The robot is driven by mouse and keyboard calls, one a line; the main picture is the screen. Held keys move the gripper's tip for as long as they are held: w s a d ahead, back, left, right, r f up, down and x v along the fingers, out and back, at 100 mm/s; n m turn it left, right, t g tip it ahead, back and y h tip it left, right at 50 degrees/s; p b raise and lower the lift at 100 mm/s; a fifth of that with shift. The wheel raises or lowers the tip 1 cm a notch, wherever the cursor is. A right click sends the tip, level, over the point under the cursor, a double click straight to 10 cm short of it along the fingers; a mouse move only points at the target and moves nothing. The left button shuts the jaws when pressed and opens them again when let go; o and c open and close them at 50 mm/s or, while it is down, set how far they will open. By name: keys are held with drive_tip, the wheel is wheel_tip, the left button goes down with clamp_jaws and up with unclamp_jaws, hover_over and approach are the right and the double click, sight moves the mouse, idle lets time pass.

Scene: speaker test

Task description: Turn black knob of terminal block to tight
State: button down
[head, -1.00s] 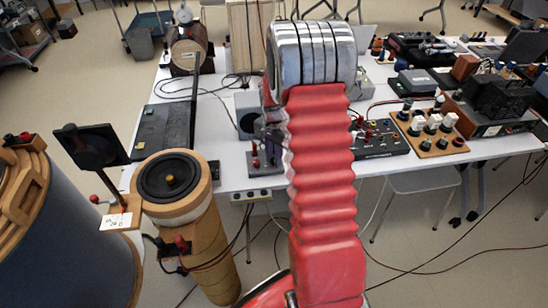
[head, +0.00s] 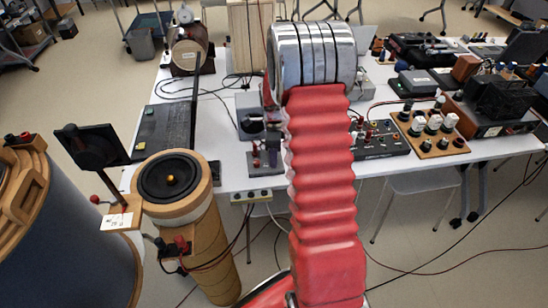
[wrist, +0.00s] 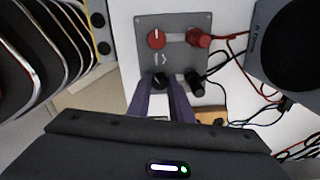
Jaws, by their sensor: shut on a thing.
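The terminal block (wrist: 178,40) is a grey plate with two red knobs on its far side and two black knobs on its near side. It also shows at the table's front edge in the head view (head: 256,168). The left black knob (wrist: 160,81) sits between the two purple fingers of my gripper (wrist: 162,84), which is shut on it. The right black knob (wrist: 194,80) is just outside the right finger, with a black cable beside it. In the head view my arm hides part of the gripper.
A red plug (wrist: 199,38) and cables run off the block's right side. A dark speaker (wrist: 296,42) stands to the right in the wrist view. A power strip (wrist: 98,22) lies to the left. A larger round speaker (head: 168,178) stands in front of the table.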

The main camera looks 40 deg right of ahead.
drive_tip(key=m, duration=0.6)
drive_tip(key=shift+w+d+r+m, duration=0.1)
drive_tip(key=shift+w+m, duration=0.1)
drive_tip(key=shift+m, duration=0.2)
drive_tip(key=c, duration=1.6)
unclamp_jaws()
drive_tip(key=shift+s, duration=0.1)
wheel_tip(320, 180, up, 14)
drive_tip(key=shift+f, duration=0.2)
